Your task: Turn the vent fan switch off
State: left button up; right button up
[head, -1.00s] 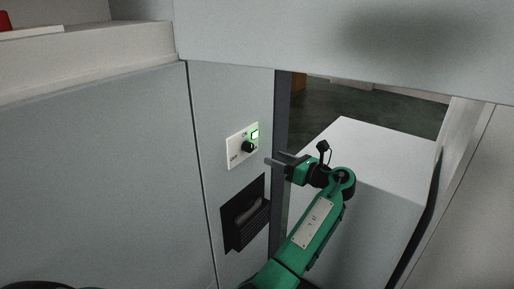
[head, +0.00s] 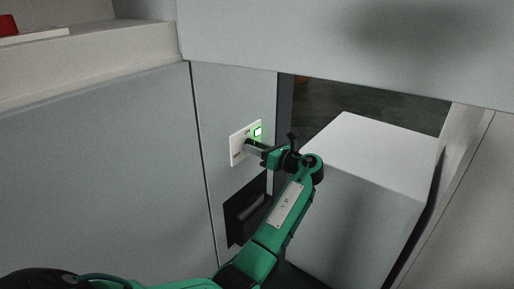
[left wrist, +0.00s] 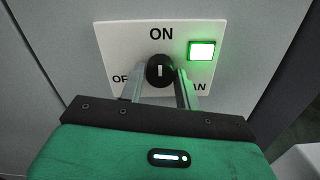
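The vent fan switch is a white panel (head: 237,154) on the grey wall, marked ON at the top and OFF at lower left. Its round black knob (left wrist: 160,71) has a white pointer mark standing upright, toward ON. The indicator (left wrist: 202,50) at its upper right glows green. My left gripper (head: 250,147) is at the panel; in the left wrist view its fingers (left wrist: 162,82) lie on both sides of the knob, close against it. The fingers partly cover the lower lettering. In the head view the gripper hides most of the knob. My right gripper is not in view.
A dark recessed slot (head: 236,220) lies in the wall below the panel. A dark post (head: 284,105) stands right of the panel, and a large pale box (head: 375,155) is beyond it. A ledge (head: 90,60) juts out at upper left.

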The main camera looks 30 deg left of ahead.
pick_arm(q)
jog(key=c, duration=0.5)
